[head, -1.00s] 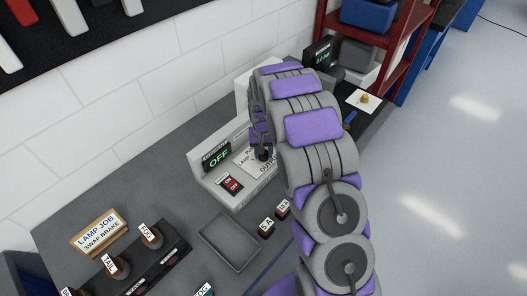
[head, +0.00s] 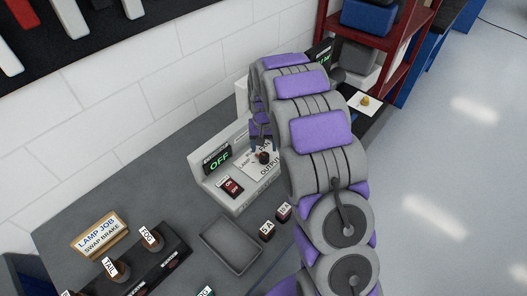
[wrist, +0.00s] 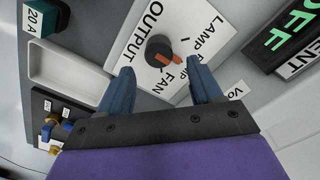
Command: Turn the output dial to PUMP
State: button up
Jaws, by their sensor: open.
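The output dial (head: 264,157) is a dark round knob with an orange pointer, on a white plate lettered OUTPUT on the grey panel. In the wrist view the dial (wrist: 158,49) lies between and just beyond my open fingers, with no clear contact. I cannot read PUMP clearly. My gripper (wrist: 160,66) is open and empty; in the head view it is above the dial.
A display reading OFF (head: 218,160) and a red rocker switch (head: 230,188) are on the panel left of the dial. A grey tray (head: 230,247) and small fuse blocks (head: 267,231) sit in front. A lamp rack (head: 135,268) stands at lower left.

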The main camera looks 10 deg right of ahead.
aim_at(264, 156)
notch_tip(264, 156, up, 12)
jog(key=shift+r+p, duration=0.15)
jog(key=shift+p, duration=0.2)
dwell(0.4)
jog(key=s+r+g+b, duration=0.1)
jog(key=s+r+b, duration=0.15)
jog(key=s, duration=0.85)
jog(key=s+r+b, duration=0.1)
jog(key=s+r, duration=0.2)
jog(key=s, duration=0.8)
jog(key=s+f+n+b, duration=0.1)
jog(key=s+f, duration=0.1)
jog(key=s, duration=0.8)
jog(key=s+f, duration=0.2)
jog(key=s, duration=0.8)
jog(key=shift+s+f+n+g+b, duration=0.25)
jog(key=shift+n+g+b, duration=0.1)
jog(key=shift+n+g, duration=0.05)
